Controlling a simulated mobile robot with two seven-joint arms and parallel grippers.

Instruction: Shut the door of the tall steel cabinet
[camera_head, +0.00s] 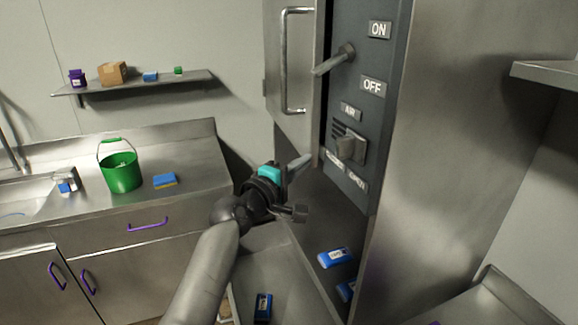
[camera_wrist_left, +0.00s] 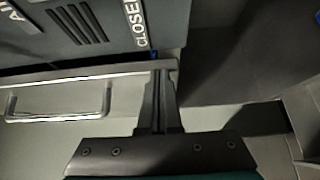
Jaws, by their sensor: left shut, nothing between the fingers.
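The door (camera_head: 293,65) of the tall steel cabinet (camera_head: 465,130) is at the upper middle of the head view, with a long upright bar handle (camera_head: 286,60). A dark gap runs along its right edge, beside the dark control panel (camera_head: 352,110); the door looks ajar. My left gripper (camera_head: 303,162) is shut and empty, just below the door's lower right corner. In the left wrist view its fingertips (camera_wrist_left: 158,75) lie at the door's edge, with the handle (camera_wrist_left: 60,103) to the left. I cannot tell if they touch. My right gripper is not in view.
Blue packets (camera_head: 333,257) lie low below the panel. A counter with a green bucket (camera_head: 121,170) and a sponge (camera_head: 164,181) stands left. A wall shelf (camera_head: 545,72) juts out at right.

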